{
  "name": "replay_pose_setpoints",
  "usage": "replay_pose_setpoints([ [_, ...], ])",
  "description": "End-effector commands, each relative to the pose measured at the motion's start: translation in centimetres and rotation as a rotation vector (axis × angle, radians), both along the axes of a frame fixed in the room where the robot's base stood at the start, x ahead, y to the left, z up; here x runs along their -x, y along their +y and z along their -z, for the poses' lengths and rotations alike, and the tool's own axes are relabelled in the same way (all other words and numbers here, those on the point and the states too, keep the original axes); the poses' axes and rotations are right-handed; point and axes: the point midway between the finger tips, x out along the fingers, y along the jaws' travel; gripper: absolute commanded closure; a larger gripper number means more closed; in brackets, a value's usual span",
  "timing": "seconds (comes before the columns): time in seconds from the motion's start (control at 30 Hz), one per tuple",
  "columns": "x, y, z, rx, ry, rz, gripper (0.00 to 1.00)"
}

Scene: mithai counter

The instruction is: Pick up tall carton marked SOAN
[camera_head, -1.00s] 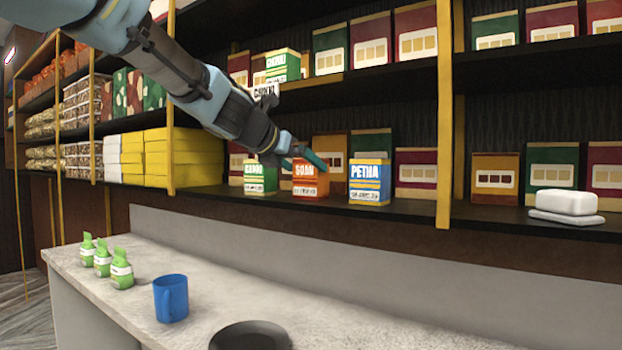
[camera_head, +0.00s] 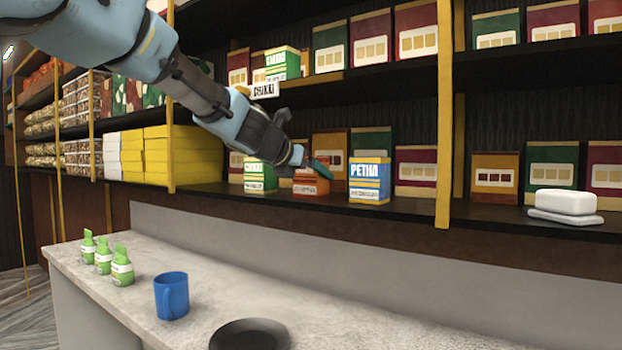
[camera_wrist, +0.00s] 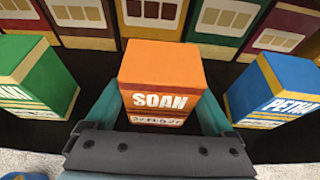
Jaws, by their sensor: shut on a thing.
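The orange SOAN carton (camera_wrist: 160,80) stands upright in the middle of the wrist view, between the two teal fingers of my gripper (camera_wrist: 160,115). The fingers are shut on its sides. In the head view the carton (camera_head: 311,187) is on the lower shelf, its upper part partly hidden by my gripper (camera_head: 310,166). I cannot tell whether its base touches the shelf.
A green carton (camera_head: 260,176) stands to the left and a blue PETHA carton (camera_head: 369,180) to the right, each with a gap. Darker boxes (camera_head: 330,148) stand behind. A yellow post (camera_head: 444,120) rises further right. Below, the counter holds a blue mug (camera_head: 171,296).

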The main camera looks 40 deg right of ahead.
Motion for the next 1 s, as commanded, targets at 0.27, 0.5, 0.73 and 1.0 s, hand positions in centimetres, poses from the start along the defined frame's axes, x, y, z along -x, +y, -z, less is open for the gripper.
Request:
replay_pose_setpoints([
  [0.27,0.0,0.0,0.0,0.0,0.0,0.0,0.65],
  [0.5,0.0,0.0,-0.1,0.001,-0.002,-0.001,0.85],
  [0.73,0.0,0.1,-0.3,0.002,-0.002,-0.001,0.85],
  [1.0,0.2,0.3,-3.1,0.002,-0.002,0.002,0.85],
])
